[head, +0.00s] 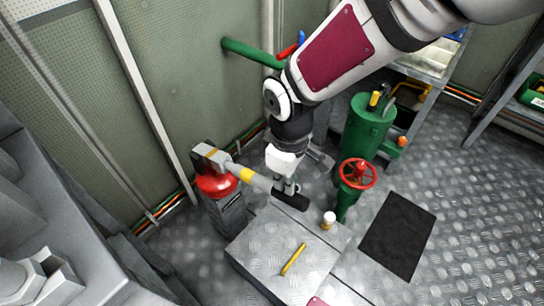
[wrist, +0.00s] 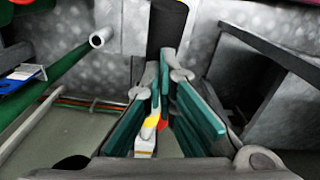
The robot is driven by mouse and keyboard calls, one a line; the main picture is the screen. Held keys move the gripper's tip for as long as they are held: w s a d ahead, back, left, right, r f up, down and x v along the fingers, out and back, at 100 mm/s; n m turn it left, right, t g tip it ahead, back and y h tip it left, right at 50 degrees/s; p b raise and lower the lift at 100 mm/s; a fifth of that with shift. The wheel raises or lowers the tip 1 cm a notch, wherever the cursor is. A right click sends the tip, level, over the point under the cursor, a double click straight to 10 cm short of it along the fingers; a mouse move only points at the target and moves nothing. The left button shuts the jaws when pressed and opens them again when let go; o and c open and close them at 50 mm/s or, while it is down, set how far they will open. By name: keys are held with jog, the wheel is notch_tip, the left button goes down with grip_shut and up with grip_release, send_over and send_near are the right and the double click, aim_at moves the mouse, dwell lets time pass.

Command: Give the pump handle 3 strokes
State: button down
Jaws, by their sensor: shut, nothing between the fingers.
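The pump stands by the wall in the head view, with a red dome (head: 217,185) on a grey body (head: 228,215). Its handle (head: 262,181) slants down to the right, with a yellow band and a black grip (head: 291,200) at its end. My gripper (head: 287,187) points down at the handle just by the black grip. In the wrist view my gripper (wrist: 164,82) has its teal-padded fingers together, empty. The black grip (wrist: 167,24) shows beyond the fingertips, and a yellow patch shows between the fingers. Whether the fingers touch the handle cannot be told.
A green tank (head: 368,125) and a red valve wheel (head: 357,173) stand right of my arm. A black mat (head: 398,235) lies on open floor at right.

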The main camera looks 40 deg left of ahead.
jog(key=shift+f+b, duration=1.75)
jog(key=shift+f, duration=0.7)
dwell(0.5)
jog(key=shift+f+b, duration=3.4)
jog(key=shift+f, duration=1.1)
jog(key=shift+r+p, duration=6.65)
jog(key=shift+r, duration=1.55)
jog(key=shift+f, duration=0.15)
